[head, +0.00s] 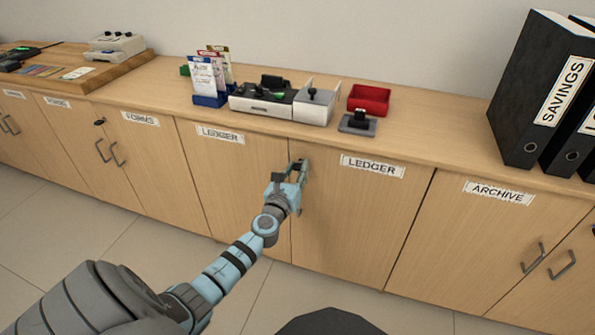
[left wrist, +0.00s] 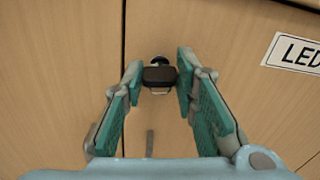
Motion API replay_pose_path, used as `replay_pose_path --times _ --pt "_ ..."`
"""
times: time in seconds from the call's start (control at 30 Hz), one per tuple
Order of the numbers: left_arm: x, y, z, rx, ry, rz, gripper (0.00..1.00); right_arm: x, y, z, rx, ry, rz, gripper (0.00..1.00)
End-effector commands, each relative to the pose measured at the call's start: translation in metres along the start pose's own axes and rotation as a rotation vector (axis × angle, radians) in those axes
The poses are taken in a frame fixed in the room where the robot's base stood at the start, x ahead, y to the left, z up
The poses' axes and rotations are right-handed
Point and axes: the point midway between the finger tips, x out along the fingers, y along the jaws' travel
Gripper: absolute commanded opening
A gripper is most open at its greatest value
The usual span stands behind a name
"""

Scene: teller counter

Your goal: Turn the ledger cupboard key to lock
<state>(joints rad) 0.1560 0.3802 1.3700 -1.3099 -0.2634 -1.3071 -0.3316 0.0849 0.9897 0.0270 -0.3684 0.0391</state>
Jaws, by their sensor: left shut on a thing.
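The ledger cupboard's two doors, left (head: 238,185) and right (head: 345,225), are closed, each with a LEDGER label. My left gripper (head: 298,170) is at the upper part of the seam between them and hides the lock in the head view. In the left wrist view, the key (left wrist: 159,76) shows a dark bow in front of a round lock near the right door's seam edge. The left gripper's fingertips (left wrist: 160,74) are shut on the bow from both sides. How far the key is turned is hard to tell. My right gripper is not in view.
Grey door handles (left wrist: 149,143) show below the key. The countertop above holds a red tray (head: 369,98), a stamp on a dark pad (head: 357,124), a card holder (head: 209,98) and black binders (head: 535,90). Open floor lies in front.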

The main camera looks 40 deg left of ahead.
Motion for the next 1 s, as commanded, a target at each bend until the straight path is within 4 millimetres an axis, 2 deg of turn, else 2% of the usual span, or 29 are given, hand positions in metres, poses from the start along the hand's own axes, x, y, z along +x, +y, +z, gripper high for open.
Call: replay_pose_path --times 0.43,1.0 --pt "0.000 0.000 -0.002 -0.395 0.001 0.000 0.00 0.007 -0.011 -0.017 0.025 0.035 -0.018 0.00" --pt "0.000 0.001 -0.002 -0.937 0.000 0.000 0.00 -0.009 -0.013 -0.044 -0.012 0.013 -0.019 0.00"
